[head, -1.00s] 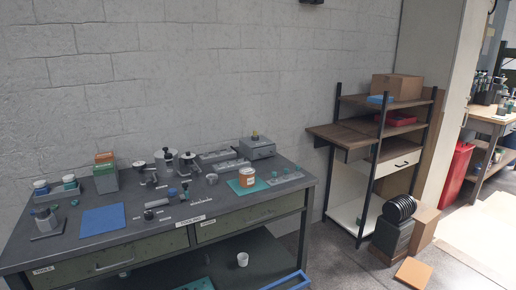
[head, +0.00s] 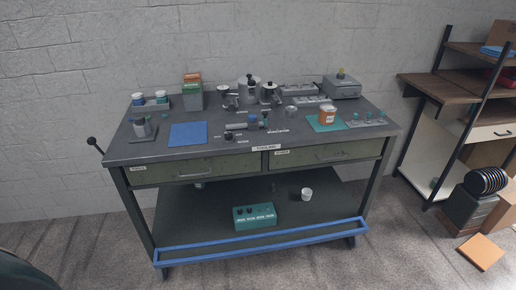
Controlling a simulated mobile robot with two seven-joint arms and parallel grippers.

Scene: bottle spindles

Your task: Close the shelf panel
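A dark workbench (head: 203,155) stands ahead against the wall in the head view. Its open lower shelf (head: 180,222) has a long blue rectangular frame (head: 262,239) along its front edge, which looks like the shelf panel. The frame lies low and the space above it is open. A teal box with dark knobs (head: 255,217) and a white cup (head: 307,194) stand on the shelf behind it. Neither gripper shows in the view.
A lever with a black knob (head: 92,142) sticks out at the bench's left side. Two green drawers (head: 190,170) look shut. A wooden shelf unit (head: 440,90), an orange slab (head: 482,252) and black rings (head: 486,181) are at right. The floor before the bench is clear.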

